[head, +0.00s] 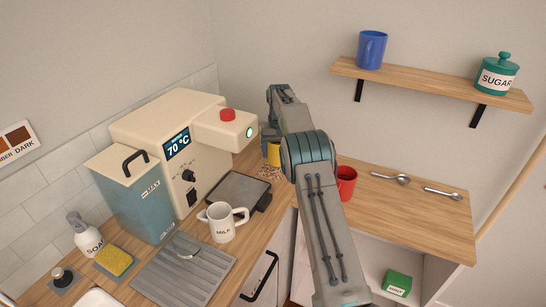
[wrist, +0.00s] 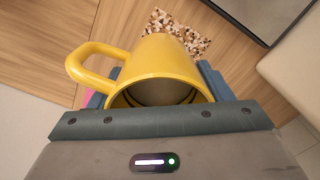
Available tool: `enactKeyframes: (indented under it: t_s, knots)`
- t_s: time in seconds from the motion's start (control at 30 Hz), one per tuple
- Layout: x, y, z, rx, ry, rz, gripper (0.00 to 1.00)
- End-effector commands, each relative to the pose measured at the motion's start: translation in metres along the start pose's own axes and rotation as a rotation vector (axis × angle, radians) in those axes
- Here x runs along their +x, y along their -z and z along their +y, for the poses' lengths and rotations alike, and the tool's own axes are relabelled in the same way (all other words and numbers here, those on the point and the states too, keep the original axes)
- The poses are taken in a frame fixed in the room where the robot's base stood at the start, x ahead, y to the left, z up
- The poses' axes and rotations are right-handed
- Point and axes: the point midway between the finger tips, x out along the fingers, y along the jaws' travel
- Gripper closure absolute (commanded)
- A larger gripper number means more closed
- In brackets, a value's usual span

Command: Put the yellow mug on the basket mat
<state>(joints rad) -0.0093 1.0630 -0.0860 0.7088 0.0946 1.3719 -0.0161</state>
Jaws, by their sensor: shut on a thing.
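The yellow mug (wrist: 165,65) is between the fingers of my gripper (wrist: 158,92), which is shut on it. In the wrist view its open rim faces the camera and its handle points left. In the head view the mug (head: 273,154) shows only partly beside my arm, which hides the gripper. A speckled brown and cream mat, which I take as the basket mat (wrist: 187,32), lies just beyond the mug and is partly covered by it. The mat also shows below the mug in the head view (head: 270,173). I cannot tell whether mug and mat touch.
A red mug (head: 346,183) stands right of my arm, with spoons (head: 391,178) farther right. A dark tray (head: 238,191), a white milk mug (head: 222,221) and a coffee machine (head: 172,148) are to the left. A shelf (head: 430,84) hangs above the right counter.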

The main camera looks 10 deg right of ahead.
Motion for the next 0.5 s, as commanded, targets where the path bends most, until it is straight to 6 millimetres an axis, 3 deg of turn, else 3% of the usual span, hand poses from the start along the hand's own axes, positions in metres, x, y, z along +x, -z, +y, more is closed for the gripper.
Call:
enactKeyframes:
  t_s: [0.33,0.5]
  knots:
    - [0.015,0.012,-0.014,0.005,0.000,0.000,0.64]
    - [0.039,0.011,-0.014,0.005,0.001,-0.003,0.64]
